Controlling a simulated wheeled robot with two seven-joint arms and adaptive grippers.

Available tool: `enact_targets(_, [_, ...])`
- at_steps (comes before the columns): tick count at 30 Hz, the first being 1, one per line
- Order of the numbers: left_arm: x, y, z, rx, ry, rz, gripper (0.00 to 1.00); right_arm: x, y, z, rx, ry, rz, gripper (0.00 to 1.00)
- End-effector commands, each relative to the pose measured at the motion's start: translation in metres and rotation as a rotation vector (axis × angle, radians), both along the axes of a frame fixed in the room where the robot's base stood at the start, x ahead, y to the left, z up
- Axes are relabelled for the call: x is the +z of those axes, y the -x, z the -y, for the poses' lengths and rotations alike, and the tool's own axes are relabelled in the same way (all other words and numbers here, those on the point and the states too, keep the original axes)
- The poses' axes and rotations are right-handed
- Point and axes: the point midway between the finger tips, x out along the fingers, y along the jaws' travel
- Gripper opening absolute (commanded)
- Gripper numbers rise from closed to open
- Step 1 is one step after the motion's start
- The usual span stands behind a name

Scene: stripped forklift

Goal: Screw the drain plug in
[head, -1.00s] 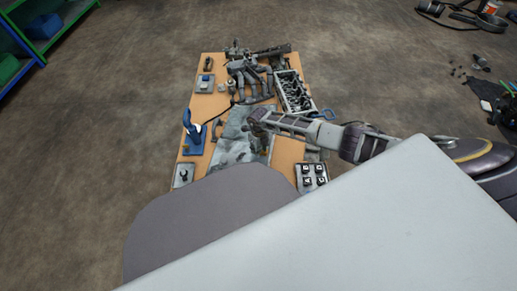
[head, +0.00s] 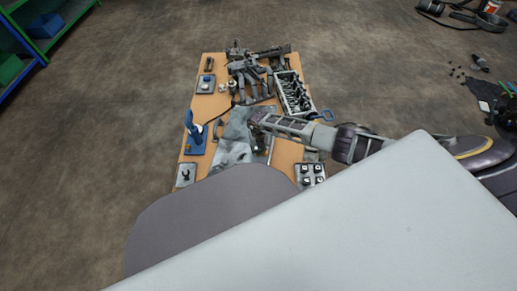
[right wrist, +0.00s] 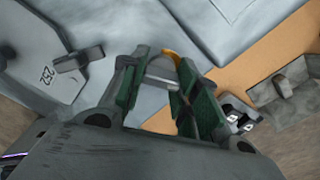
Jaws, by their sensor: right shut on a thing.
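My right gripper (head: 257,124) reaches in from the right over the grey casting (head: 233,152) in the middle of the workbench. In the right wrist view its two green-padded fingers (right wrist: 161,88) are closed on a small grey metal piece with a rounded end, which looks like the drain plug (right wrist: 162,69). A yellow-orange edge shows just beyond it, against the pale grey surface. I cannot tell whether the plug sits in a hole, because the fingers and wrist hide its far side. My left gripper does not show.
A blue tool stand (head: 194,140) is at the bench's left edge. A grey crate of parts (head: 293,95) stands at the back right. A tray with several dark pieces (head: 311,174) lies at the front right. Dark machine parts (head: 247,75) crowd the back.

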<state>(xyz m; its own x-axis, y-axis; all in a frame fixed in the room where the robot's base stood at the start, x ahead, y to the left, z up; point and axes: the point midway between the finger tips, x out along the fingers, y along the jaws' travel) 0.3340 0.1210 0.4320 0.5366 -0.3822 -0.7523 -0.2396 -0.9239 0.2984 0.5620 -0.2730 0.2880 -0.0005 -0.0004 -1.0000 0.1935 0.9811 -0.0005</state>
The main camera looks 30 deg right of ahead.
Motion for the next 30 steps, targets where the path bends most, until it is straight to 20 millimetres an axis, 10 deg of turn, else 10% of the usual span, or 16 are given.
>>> enact_targets(30, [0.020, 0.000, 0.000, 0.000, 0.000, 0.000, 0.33, 0.001, -0.001, -0.001, -0.352, -0.002, 0.002, 0.06])
